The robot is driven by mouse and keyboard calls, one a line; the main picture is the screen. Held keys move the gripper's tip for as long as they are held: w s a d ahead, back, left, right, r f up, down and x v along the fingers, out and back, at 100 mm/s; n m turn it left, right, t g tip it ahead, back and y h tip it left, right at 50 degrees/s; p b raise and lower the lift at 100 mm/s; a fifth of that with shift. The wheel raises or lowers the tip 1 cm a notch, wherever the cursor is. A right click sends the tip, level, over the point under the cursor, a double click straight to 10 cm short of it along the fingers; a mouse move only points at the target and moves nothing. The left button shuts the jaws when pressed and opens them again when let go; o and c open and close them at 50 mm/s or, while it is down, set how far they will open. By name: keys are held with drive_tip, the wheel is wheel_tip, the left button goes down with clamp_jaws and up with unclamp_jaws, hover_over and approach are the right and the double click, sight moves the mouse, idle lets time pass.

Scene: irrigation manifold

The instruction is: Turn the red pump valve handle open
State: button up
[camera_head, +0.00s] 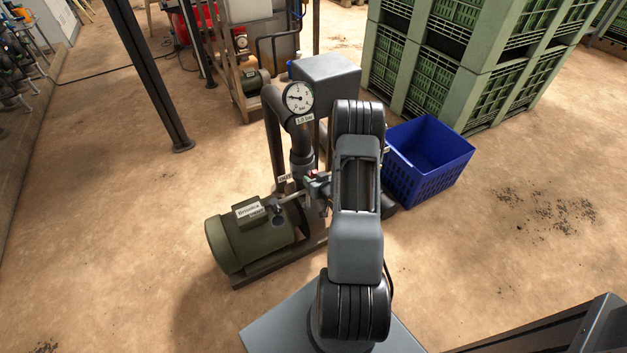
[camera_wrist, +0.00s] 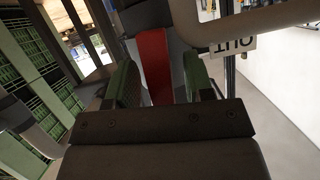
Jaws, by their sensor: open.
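The red valve handle (camera_wrist: 155,62) shows in the wrist view as a flat red lever, between the two green-padded fingers of my gripper (camera_wrist: 158,85). The fingers are apart, with a visible gap on each side of the lever. The lever's lower end is hidden behind the gripper body. In the head view my gripper (camera_head: 318,182) is at the pipework beside the pump (camera_head: 250,238); the handle there is mostly hidden by my arm.
A pressure gauge (camera_head: 299,97) sits on the pipe above. An OUT label (camera_wrist: 234,45) hangs by a pipe close to the fingers. A blue crate (camera_head: 428,160) stands right of my arm, with stacked green crates (camera_head: 440,75) behind. The floor at right is open.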

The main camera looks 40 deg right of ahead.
drive_tip(key=p+v, duration=0.2)
drive_tip(key=v, duration=1.1)
drive_tip(key=shift+s+r+p, duration=0.25)
drive_tip(key=shift+s+p, duration=0.1)
